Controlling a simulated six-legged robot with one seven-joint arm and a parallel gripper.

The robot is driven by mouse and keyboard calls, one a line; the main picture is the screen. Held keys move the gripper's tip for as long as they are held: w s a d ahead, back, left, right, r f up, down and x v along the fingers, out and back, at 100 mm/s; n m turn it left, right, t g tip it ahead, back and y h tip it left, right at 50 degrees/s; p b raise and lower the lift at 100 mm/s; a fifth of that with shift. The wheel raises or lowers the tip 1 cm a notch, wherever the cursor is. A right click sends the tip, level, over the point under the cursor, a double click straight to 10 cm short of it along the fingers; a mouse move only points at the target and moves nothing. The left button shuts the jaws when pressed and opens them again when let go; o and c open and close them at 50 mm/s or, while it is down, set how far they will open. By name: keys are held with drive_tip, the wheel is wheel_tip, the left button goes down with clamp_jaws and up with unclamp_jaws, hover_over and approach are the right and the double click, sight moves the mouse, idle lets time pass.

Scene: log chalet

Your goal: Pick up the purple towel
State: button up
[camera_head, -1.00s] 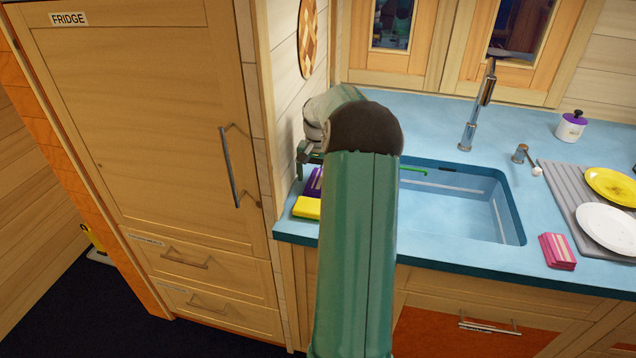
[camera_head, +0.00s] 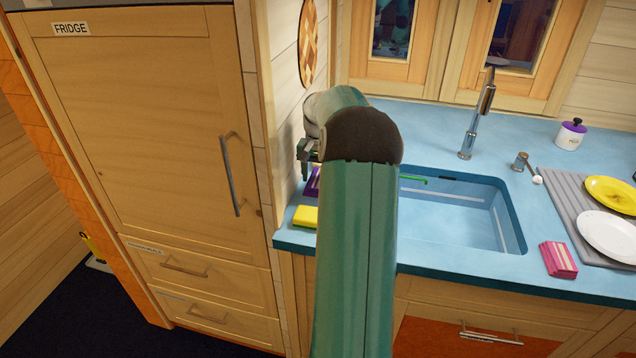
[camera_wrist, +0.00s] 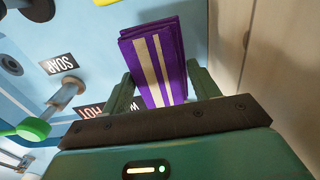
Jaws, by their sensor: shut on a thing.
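The purple towel (camera_wrist: 155,55), folded with pale stripes, shows between the two green fingers of my gripper (camera_wrist: 162,82) in the wrist view. My gripper is shut on it. In the head view my gripper (camera_head: 308,162) is at the left end of the blue counter, by the wooden wall. A small part of the purple towel (camera_head: 313,183) shows below it, behind the yellow folded thing. My arm hides the rest of the towel there. I cannot tell whether the towel is clear of the counter.
The yellow folded thing (camera_head: 305,216) lies at the counter's front left. The sink (camera_head: 460,210) with its faucet (camera_head: 477,115) is to the right. A pink striped towel (camera_head: 558,260) lies near the plates. The fridge (camera_head: 140,130) and side wall are close on the left.

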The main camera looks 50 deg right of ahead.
drive_tip(key=s+a+r, duration=0.4)
drive_tip(key=s+r, duration=0.5)
drive_tip(key=s, duration=0.4)
drive_tip(key=shift+r, duration=0.25)
drive_tip(key=shift+s+a, duration=0.1)
drive_tip(key=shift+o, duration=1.2)
drive_tip(key=shift+c, duration=1)
